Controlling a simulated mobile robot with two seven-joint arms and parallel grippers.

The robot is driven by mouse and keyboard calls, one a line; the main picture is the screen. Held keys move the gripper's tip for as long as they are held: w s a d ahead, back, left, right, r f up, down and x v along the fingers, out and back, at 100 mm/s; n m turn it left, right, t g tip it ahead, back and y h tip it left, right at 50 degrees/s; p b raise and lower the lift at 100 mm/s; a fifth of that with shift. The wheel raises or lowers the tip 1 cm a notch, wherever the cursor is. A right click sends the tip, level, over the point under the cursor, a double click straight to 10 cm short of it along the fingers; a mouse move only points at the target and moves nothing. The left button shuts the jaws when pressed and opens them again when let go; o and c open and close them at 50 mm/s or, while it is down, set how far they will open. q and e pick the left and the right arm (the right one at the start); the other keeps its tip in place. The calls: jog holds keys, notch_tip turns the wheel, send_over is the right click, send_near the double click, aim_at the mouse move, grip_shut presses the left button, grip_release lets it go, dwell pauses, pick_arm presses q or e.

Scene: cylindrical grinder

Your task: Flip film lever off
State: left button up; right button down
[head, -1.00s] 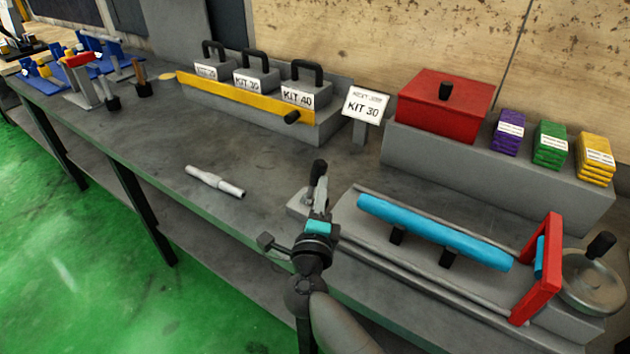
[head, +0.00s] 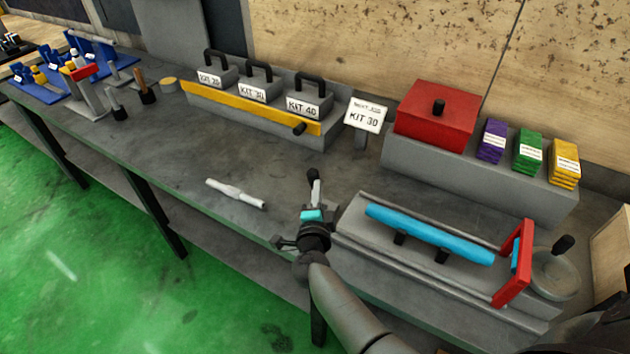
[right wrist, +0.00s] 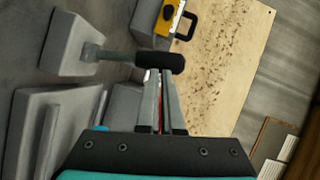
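The film lever, a pale rod with a black grip (right wrist: 160,62) on a grey block (right wrist: 70,45), shows in the right wrist view. Its rod runs sideways from the block and the grip lies across the ends of my right fingers. In the head view the black grip (head: 313,176) stands just beyond my right gripper (head: 313,200), at the left end of the grinder. My right fingers (right wrist: 162,85) are close together with only a thin gap and nothing held between them. The grip hides their tips, so contact is unclear. My left gripper is out of view.
The grinder bed (head: 420,275) carries a blue bar (head: 428,233), a red frame (head: 515,265) and a handwheel (head: 555,272). A white stepped shaft (head: 236,193) lies left of my gripper. A red box (head: 436,115) and kit weights stand behind. The bench middle is mostly clear.

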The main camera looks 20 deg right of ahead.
jog(key=shift+w+a+n+g+p, duration=0.15)
jog(key=shift+w+a+n+p, duration=0.05)
jog(key=shift+w, duration=0.3)
jog(key=shift+w+a+n+g+p, duration=0.15)
jog(key=shift+w+a+n, duration=0.05)
jog(key=shift+w, duration=0.25)
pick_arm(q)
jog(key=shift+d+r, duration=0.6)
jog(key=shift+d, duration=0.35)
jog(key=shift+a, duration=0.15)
pick_arm(e)
jog(key=shift+a, duration=0.3)
